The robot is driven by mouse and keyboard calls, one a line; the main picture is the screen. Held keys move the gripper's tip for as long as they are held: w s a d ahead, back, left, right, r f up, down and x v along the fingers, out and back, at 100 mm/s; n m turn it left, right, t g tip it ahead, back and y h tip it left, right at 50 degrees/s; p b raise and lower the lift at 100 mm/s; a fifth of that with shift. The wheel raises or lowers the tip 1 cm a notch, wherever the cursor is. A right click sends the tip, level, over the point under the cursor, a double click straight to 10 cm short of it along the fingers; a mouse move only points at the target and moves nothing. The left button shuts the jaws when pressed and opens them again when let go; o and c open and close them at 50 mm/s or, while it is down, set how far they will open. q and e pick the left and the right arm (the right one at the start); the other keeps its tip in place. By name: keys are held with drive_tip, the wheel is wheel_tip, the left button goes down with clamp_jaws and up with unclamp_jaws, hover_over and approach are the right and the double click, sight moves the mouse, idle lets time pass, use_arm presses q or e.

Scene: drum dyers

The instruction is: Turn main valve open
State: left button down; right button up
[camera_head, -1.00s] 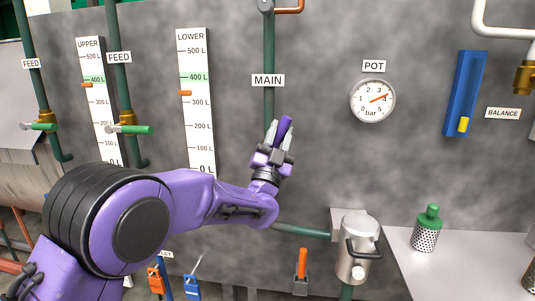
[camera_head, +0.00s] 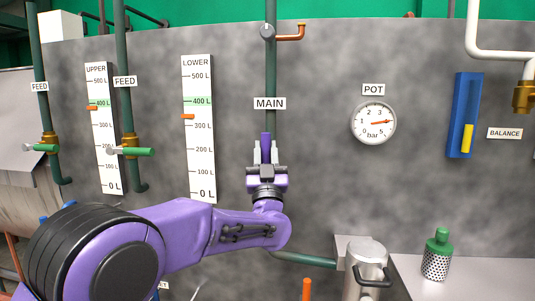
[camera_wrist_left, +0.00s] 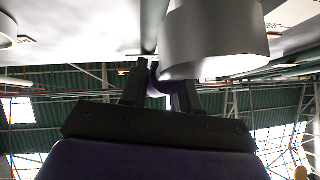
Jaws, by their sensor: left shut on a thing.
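My left gripper (camera_head: 266,152) is in front of the main pipe (camera_head: 271,70), below the MAIN label (camera_head: 270,104). Its fingers point up and are shut on a purple handle (camera_head: 266,141), which looks to be the main valve's lever. The handle stands upright, in line with the pipe. In the left wrist view, a bit of purple (camera_wrist_left: 155,85) shows between the fingers, beside a large grey cylindrical part (camera_wrist_left: 215,40). The valve body is hidden behind my gripper. My right gripper is not in view.
Two feed valves with green handles (camera_head: 138,151) (camera_head: 42,148) and the level scales (camera_head: 198,140) are on the left. The POT gauge (camera_head: 373,121), blue balance gauge (camera_head: 462,105), metal vessel (camera_head: 365,265) and green-topped shaker (camera_head: 437,255) are on the right. The wall between main pipe and POT gauge is clear.

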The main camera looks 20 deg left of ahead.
use_arm(q)
drive_tip(key=c, duration=0.9)
unclamp_jaws()
drive_tip(key=shift+a, duration=0.15)
drive_tip(key=shift+s+f, duration=0.15)
drive_tip(key=shift+f, duration=0.05)
drive_tip(key=b+v, duration=0.2)
drive_tip(key=v, duration=0.8)
drive_tip(key=shift+s+b, duration=0.1)
drive_tip(key=shift+b, duration=0.25)
